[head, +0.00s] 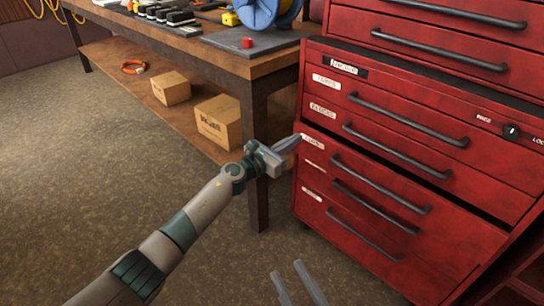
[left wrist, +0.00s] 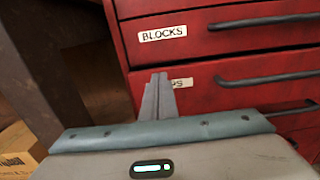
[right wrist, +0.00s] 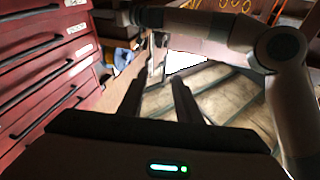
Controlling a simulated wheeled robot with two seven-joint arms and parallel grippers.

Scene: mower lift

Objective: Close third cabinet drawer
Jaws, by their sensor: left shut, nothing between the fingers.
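The red cabinet (head: 455,237) stands at right with several labelled drawers and dark bar handles. The third drawer of its lower section, with handle (head: 380,182), sits just below the drawer labelled BLOCKS (left wrist: 163,33). A dark gap shows above its front at right, so it appears slightly open. My left gripper (head: 290,144) is shut and empty at this drawer's upper left corner. In the left wrist view its fingertips (left wrist: 159,80) partly cover the drawer's label; I cannot tell whether they touch. My right gripper (head: 299,268) is open and empty, low in front of the cabinet.
A wooden workbench (head: 258,66) stands left of the cabinet, its leg close behind my left gripper. Two cardboard boxes (head: 219,121) (head: 171,88) and an orange ring (head: 134,67) rest on its lower shelf. The floor (head: 70,180) at left is clear.

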